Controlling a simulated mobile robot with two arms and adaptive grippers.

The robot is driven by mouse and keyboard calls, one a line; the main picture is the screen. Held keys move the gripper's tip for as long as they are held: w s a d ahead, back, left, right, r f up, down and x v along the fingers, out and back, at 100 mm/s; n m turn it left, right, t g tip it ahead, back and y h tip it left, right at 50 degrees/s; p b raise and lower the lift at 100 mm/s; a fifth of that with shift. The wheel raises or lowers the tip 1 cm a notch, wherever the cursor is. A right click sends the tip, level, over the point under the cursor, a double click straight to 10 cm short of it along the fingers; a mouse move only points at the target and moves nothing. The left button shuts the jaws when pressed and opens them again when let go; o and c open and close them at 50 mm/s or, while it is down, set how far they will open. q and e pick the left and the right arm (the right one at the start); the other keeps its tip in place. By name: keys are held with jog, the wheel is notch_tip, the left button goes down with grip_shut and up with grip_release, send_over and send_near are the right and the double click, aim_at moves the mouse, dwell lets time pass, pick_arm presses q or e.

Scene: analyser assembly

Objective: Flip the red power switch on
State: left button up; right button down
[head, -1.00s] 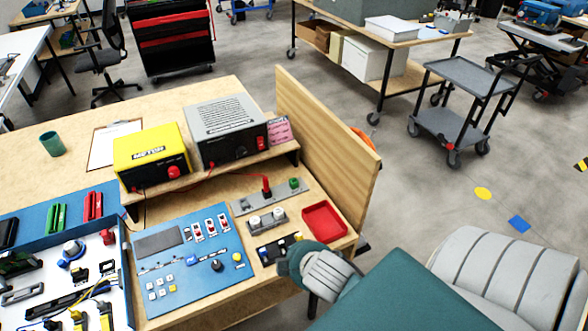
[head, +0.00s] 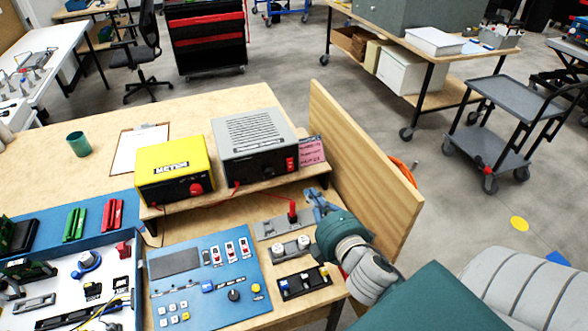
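A grey power unit (head: 252,135) stands on the raised shelf and has a red switch (head: 291,164) at the right end of its front face. Whether the switch is on or off is too small to tell. My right gripper (head: 319,199) is in front of the shelf's right end, below and to the right of the switch and apart from it. Its blue-grey fingers are small and partly hidden by its wrist, so their opening is unclear. I see nothing held in it. My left gripper is not in view.
A yellow meter (head: 173,168) with a red knob stands left of the grey unit. A pink note (head: 312,150) is beside the unit. A red plug (head: 292,209) stands up near my gripper. A wooden side panel (head: 365,165) borders the right. The blue panel (head: 205,280) lies in front.

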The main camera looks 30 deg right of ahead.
jog(key=p, duration=0.2)
send_near(291, 166)
jog(key=w, duration=0.2)
jog(key=x, duration=0.4)
jog(key=shift+s+d+p, duration=0.1)
jog(key=shift+d+p, duration=0.05)
jog(key=shift+p, duration=0.2)
jog(key=shift+w+d+f, duration=0.1)
jog(key=shift+w+f, duration=0.15)
jog(key=shift+w, duration=0.35)
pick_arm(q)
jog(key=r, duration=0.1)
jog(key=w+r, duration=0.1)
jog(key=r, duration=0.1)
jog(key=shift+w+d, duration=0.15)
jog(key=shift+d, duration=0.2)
